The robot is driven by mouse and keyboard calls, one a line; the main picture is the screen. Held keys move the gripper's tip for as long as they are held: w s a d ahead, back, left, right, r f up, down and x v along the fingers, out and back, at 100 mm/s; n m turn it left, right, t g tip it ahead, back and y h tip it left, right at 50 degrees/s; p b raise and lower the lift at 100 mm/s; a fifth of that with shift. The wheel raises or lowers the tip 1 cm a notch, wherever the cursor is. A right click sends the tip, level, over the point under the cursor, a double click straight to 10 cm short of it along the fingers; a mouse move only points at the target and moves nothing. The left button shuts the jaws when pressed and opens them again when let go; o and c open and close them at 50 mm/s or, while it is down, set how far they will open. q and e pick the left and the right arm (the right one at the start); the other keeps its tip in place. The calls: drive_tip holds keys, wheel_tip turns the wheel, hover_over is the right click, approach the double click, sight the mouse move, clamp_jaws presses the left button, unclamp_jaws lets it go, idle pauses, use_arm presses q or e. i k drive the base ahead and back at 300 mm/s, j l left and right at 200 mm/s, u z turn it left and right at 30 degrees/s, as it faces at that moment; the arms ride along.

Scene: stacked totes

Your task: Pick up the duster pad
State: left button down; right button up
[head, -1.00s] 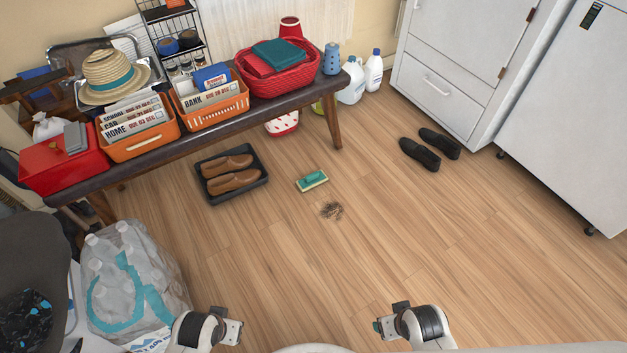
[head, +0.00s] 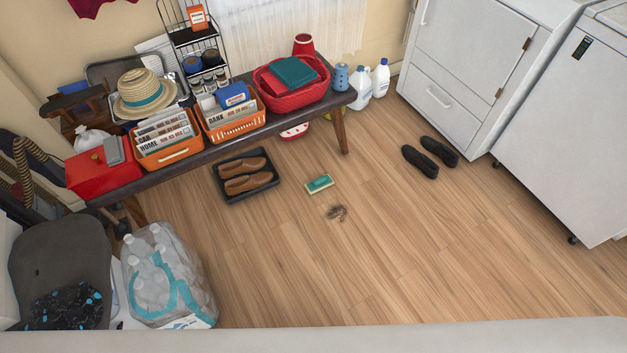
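The duster pad (head: 319,184) is a small green and teal block with a pale cream edge. It lies flat on the wooden floor, to the right of the black shoe tray and just above a small dark patch of dirt (head: 337,213). Nothing touches it. Neither of my grippers shows in the head view now, so their state is hidden.
A black tray (head: 228,195) with brown shoes lies left of the pad, before a dark bench (head: 190,159) loaded with baskets. Black shoes (head: 420,161) lie to the right, near white cabinets (head: 450,60). A bottle pack (head: 165,280) stands lower left.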

sight(323, 182)
drive_tip(key=i+l+u, duration=0.15)
drive_tip(key=u, duration=0.3)
drive_tip(key=i+l+u, duration=0.1)
drive_tip(key=u, duration=0.4)
drive_tip(key=l+u, duration=0.3)
drive_tip(key=u, duration=0.15)
